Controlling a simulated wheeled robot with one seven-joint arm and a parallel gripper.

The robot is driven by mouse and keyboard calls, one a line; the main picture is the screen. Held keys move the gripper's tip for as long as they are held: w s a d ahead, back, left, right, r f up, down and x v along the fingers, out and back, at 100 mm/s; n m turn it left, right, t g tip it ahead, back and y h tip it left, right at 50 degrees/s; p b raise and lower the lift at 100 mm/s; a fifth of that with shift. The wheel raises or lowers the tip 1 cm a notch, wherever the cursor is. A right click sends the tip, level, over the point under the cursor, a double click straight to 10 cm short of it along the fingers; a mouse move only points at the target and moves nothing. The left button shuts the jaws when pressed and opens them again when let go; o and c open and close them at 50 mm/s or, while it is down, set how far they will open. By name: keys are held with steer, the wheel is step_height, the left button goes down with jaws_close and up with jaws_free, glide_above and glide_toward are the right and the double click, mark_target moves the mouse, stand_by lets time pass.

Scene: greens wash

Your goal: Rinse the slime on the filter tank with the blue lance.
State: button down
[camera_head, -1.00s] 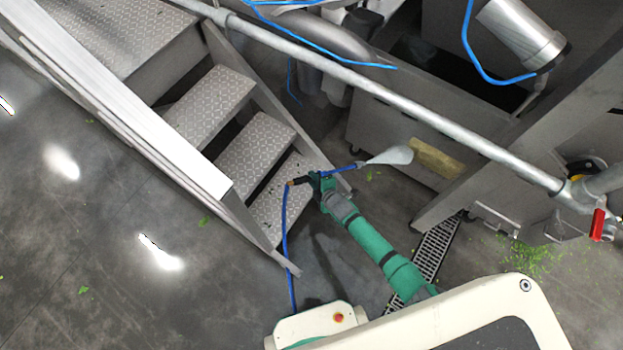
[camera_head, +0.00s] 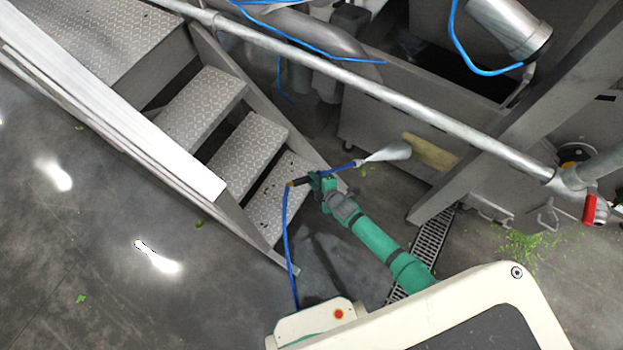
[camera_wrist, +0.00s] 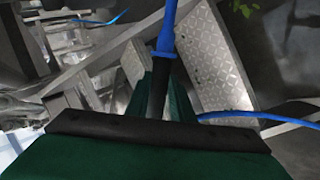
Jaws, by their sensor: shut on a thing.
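My gripper (camera_head: 317,181) is shut on the blue lance (camera_head: 338,170), beside the lower metal steps. The lance also shows in the wrist view (camera_wrist: 168,25), rising from between my jaws (camera_wrist: 170,95). A pale spray cone (camera_head: 388,152) leaves its tip toward the right. The spray ends by a yellowish-brown patch (camera_head: 430,153), which looks like slime, on the side of a grey steel tank (camera_head: 375,125). A blue hose (camera_head: 286,235) hangs from the back of the lance down to my base.
Metal stairs (camera_head: 250,150) stand close left of my gripper. A long grey pipe (camera_head: 380,92) crosses above the tank, with a red-handled valve (camera_head: 590,209) at right. A floor drain grate (camera_head: 432,240) and green scraps (camera_head: 528,243) lie on the floor. Open floor is at lower left.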

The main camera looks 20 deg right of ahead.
steer(key=s+d, duration=1.2)
steer(key=s, duration=0.4)
steer(key=shift+d, duration=0.35)
stand_by(3.0)
steer(key=shift+r, duration=0.15)
steer(key=shift+s+d+r, duration=0.1)
steer(key=shift+d+r, duration=0.05)
steer(key=shift+r, duration=2.7)
